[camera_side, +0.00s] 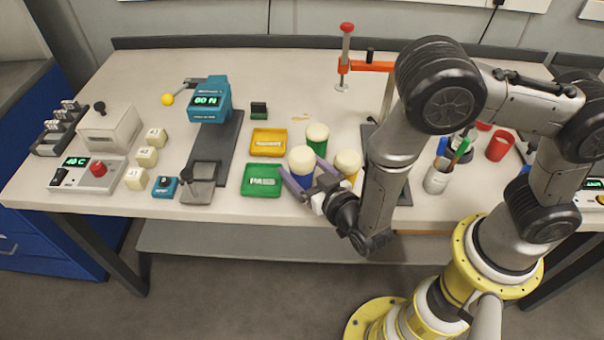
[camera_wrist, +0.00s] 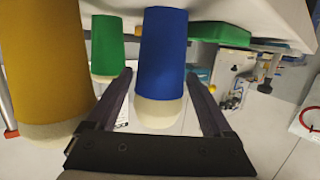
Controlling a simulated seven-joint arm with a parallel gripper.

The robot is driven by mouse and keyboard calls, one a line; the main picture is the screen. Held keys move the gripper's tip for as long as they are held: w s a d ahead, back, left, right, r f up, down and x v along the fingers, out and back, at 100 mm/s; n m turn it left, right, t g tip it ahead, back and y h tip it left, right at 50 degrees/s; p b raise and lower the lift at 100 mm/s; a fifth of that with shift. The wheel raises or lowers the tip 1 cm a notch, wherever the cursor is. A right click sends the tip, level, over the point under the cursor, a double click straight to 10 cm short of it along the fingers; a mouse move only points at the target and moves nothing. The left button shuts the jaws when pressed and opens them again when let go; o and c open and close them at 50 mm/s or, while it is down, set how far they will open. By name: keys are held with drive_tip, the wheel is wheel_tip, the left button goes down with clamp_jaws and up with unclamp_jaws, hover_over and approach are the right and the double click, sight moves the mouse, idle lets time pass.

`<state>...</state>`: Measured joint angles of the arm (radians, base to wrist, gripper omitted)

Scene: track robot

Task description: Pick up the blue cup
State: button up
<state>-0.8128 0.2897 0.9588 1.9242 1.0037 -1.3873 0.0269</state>
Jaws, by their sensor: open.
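The blue cup (camera_side: 302,162) stands upright near the front edge of the table, with a cream top and a blue body. My gripper (camera_side: 307,182) is low at the cup, with its fingers spread on either side of it. In the wrist view the blue cup (camera_wrist: 163,52) hangs into the picture between the two fingertips of my gripper (camera_wrist: 159,76). Gaps show between the cup and both fingers. The gripper is open and holds nothing. Its fingers hide part of the cup's lower body in the side view.
A green cup (camera_side: 317,136) stands just behind the blue cup. A yellow cup (camera_side: 347,164) stands close to its right, partly behind my arm. A green PASS tray (camera_side: 261,193) and a yellow tray (camera_side: 268,133) lie to the left. A red clamp (camera_side: 365,66) rises behind.

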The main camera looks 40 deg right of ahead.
drive_tip(key=x, duration=0.3)
drive_tip(key=shift+w, duration=0.15)
drive_tip(key=c, duration=1.2)
